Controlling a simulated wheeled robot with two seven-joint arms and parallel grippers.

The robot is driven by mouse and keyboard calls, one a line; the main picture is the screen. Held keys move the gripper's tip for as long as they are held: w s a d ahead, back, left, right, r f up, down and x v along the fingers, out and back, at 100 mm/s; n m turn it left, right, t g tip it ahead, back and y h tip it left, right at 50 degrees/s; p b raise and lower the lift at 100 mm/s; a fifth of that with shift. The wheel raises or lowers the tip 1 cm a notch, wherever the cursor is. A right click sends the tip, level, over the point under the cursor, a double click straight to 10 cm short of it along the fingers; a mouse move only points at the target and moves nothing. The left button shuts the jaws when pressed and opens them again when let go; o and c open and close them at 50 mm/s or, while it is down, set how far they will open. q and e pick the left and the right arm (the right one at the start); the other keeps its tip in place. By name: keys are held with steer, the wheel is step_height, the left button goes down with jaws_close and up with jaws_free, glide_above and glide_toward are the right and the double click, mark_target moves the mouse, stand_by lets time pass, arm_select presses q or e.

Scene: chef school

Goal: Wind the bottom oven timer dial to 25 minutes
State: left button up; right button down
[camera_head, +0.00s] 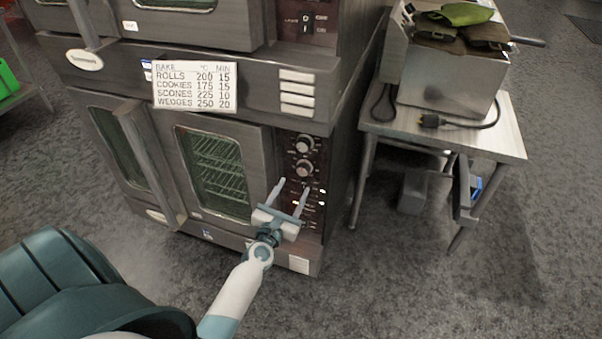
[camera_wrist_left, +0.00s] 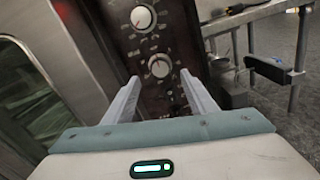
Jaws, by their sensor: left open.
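The bottom oven (camera_head: 258,140) has a dark control panel at its right side. Two round silver dials sit on it, an upper dial (camera_head: 304,144) and a lower dial (camera_head: 304,168). In the left wrist view the upper dial (camera_wrist_left: 142,17) and lower dial (camera_wrist_left: 159,66) both show pale markings around them; the markings are too small to read. My left gripper (camera_head: 289,192) is open and empty in front of the panel, below the dials in the head view. In the wrist view its fingers (camera_wrist_left: 158,92) stand apart, with the lower dial beyond the gap. My right gripper is not in view.
A bake chart card (camera_head: 194,92) hangs on the oven front. Right of the oven stands a metal table (camera_head: 490,140) with a steel appliance (camera_head: 445,90), cloths and a cord. The oven door handle (camera_head: 150,160) juts out left of the panel. Grey floor is clear in front.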

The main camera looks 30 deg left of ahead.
mark_target(302, 171)
arm_select(q)
steer(key=x, duration=0.7)
steer(key=shift+d, duration=0.1)
steer(key=shift+w, duration=0.5)
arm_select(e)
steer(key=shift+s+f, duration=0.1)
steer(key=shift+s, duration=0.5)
arm_select(q)
steer(key=c, duration=1.1)
steer(key=shift+o, duration=0.2)
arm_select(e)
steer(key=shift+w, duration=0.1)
